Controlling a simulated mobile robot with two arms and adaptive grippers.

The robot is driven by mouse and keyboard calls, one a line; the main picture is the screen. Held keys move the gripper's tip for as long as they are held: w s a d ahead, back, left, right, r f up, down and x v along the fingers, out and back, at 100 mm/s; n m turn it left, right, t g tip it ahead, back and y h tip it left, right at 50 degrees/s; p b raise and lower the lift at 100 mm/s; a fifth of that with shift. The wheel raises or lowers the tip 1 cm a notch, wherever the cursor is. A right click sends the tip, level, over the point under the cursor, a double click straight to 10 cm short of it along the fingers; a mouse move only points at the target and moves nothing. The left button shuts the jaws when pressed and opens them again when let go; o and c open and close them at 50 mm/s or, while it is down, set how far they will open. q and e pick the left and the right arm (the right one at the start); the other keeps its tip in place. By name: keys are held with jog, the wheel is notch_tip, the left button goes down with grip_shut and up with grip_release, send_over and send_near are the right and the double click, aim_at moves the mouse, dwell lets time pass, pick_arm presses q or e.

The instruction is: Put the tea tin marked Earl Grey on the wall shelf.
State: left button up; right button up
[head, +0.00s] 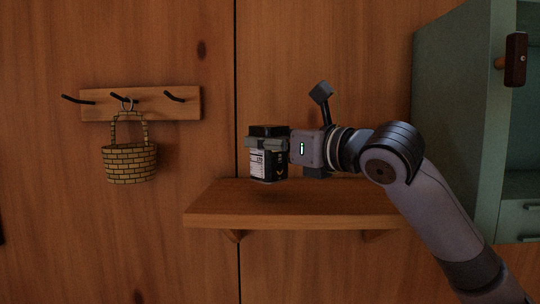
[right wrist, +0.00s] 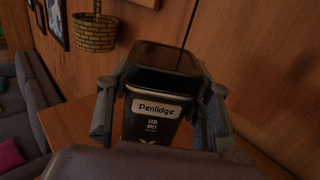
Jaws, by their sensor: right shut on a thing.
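The tea tin (head: 267,165) is dark, with a white printed panel facing the head camera. In the right wrist view the tin (right wrist: 152,128) has a label reading "Penlidge" with what looks like "Earl Grey" below it. My right gripper (head: 262,143) is shut on the tin near its top, coming from the right. The tin is upright over the left half of the wooden wall shelf (head: 330,213). It seems to hang a little above the board, with a faint shadow below. My left gripper is not in view.
A wicker basket (head: 130,163) hangs from a hook rack (head: 185,104) on the wall to the left. A green cabinet (head: 450,110) stands right of the shelf. The visible shelf top is bare. A grey sofa (right wrist: 20,115) shows in the right wrist view.

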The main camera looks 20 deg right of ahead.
aim_at(280, 160)
notch_tip(280, 160, down, 3)
jog(key=shift+r, duration=0.1)
jog(key=shift+f, duration=0.2)
jog(key=o, duration=1)
jog(key=shift+c, duration=0.2)
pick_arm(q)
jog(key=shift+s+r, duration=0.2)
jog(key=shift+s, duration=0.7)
pick_arm(e)
jog(key=o, duration=0.4)
